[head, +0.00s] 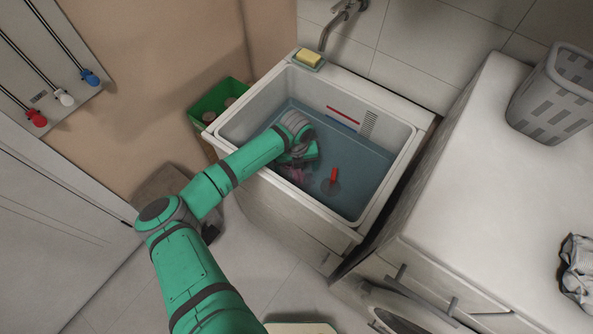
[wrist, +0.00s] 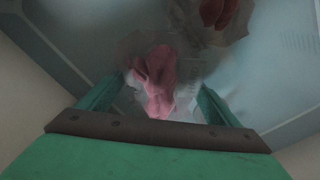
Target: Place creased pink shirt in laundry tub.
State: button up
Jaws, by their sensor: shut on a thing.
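The laundry tub (head: 225,131) is a white, deep basin with bluish water or a blue floor inside. My gripper (head: 297,160) reaches down inside the tub, near its left front wall. In the wrist view my gripper (wrist: 155,100) is shut on the creased pink shirt (wrist: 155,75), which is bunched between the two green fingers. In the head view a small part of the pink shirt (head: 296,176) shows below my gripper; the rest is hidden by the gripper. I cannot tell whether the shirt touches the tub floor.
A soap bar (head: 310,58) sits on the back rim below a tap (head: 330,30). A green bin (head: 222,100) stands left.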

jog(key=shift+f, duration=0.2)
jog(key=o, duration=1)
jog(key=shift+o, duration=0.2)
jog(key=shift+r, duration=0.1)
notch_tip(320, 180, up, 12)
jog(key=shift+r, duration=0.15)
